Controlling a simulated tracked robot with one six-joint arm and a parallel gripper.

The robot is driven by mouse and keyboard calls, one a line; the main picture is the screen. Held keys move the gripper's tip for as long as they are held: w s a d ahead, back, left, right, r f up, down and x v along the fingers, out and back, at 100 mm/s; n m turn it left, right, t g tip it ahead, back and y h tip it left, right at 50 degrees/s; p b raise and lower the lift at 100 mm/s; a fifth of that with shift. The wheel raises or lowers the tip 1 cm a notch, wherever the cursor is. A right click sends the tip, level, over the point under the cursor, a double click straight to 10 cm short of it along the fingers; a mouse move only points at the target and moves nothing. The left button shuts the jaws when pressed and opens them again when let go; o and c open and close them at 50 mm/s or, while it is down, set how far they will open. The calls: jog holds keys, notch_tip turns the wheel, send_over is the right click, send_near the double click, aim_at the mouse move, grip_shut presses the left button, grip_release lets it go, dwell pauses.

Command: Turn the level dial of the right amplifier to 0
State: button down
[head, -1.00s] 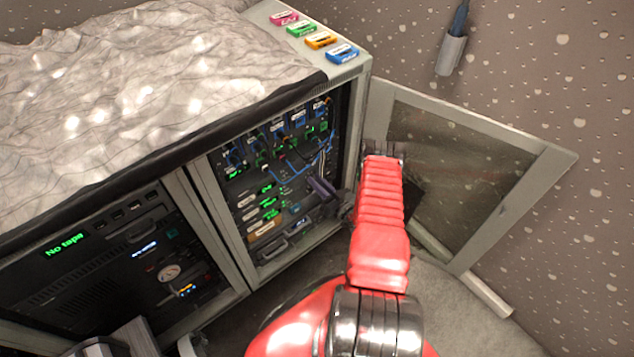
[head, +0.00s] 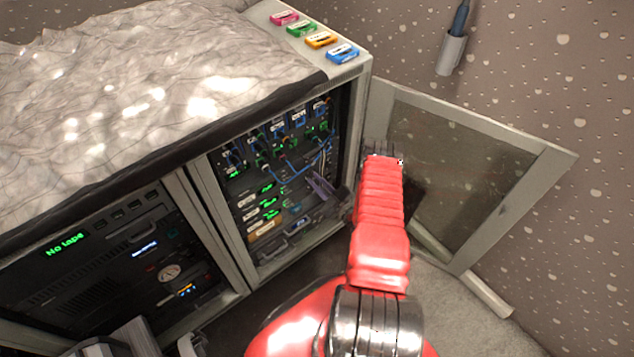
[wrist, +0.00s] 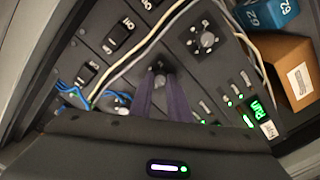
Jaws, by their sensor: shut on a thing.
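My gripper (wrist: 159,82) shows in the wrist view as two dark purple fingers reaching into the rack. Their tips are closed around a small dark round dial (wrist: 158,67) on a black panel. The fingers hide part of this dial, and I cannot read its setting. A second dial (wrist: 208,40), ringed by small light marks, sits to the upper right, apart from the fingers. In the head view my gripper (head: 318,182) is inside the open right-hand rack (head: 350,125); the held dial cannot be made out there.
Pale cables (wrist: 140,52) cross the panel close to the fingers. Black rocker switches (wrist: 88,72) are at left; a brown box (wrist: 294,72) and blue block (wrist: 266,12) at right. The rack's glass door (head: 470,165) stands open beside my red arm.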

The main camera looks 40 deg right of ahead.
jog(key=n, duration=0.5)
jog(key=shift+a+f+n, duration=0.1)
jog(key=shift+n, duration=0.2)
jog(key=n, duration=0.4)
jog(key=shift+a+f+n, duration=0.1)
jog(key=shift+f+n, duration=0.05)
jog(key=shift+n, duration=0.25)
jog(key=c, duration=1.9)
grip_release()
jog(key=shift+o, duration=1.2)
jog(key=s, duration=1.3)
jog(key=shift+s+d, duration=0.3)
jog(key=shift+s, duration=0.1)
